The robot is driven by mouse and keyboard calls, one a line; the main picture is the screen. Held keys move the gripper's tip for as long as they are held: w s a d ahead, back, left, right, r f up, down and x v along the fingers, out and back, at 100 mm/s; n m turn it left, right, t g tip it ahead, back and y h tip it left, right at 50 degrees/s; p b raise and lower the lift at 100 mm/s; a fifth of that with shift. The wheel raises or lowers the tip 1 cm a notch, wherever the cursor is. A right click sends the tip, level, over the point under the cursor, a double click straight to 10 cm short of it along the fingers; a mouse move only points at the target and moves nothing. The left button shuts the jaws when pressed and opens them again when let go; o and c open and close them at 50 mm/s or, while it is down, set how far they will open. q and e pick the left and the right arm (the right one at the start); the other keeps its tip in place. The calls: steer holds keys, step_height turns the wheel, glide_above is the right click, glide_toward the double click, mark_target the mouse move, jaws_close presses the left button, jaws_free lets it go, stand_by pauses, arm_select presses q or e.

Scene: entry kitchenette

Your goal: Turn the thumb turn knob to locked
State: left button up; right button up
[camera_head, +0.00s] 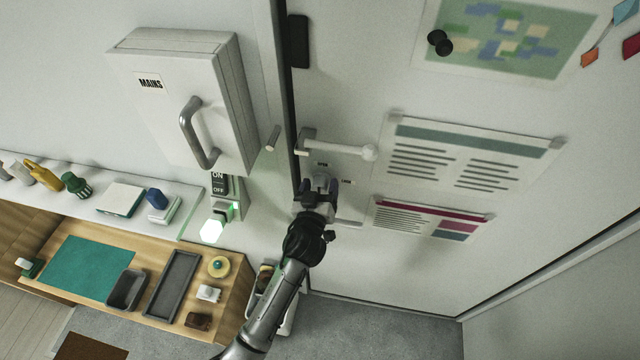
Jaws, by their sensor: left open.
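The thumb turn knob (321,182) is a small grey piece on the white door (410,260), below the white lever handle (340,147). Small printed labels sit above it and to its right; they are too small to read surely. My left gripper (319,190) comes up from below, with its open fingers at the knob, one on each side as far as I can tell. The fingers partly hide the knob, so its angle and any contact are unclear. My right gripper is out of view.
A white MAINS box (188,95) with a metal handle is on the wall at left, above an ON/OFF switch (219,183) and a glowing light (212,230). A wooden counter (232,290) holds trays and small items. Posters (465,155) hang on the door's right part.

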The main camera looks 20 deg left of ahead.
arm_select(q)
steer(key=shift+w, duration=0.2)
steer(key=shift+c, duration=0.5)
steer(key=c, duration=0.8)
steer(key=shift+c, duration=0.2)
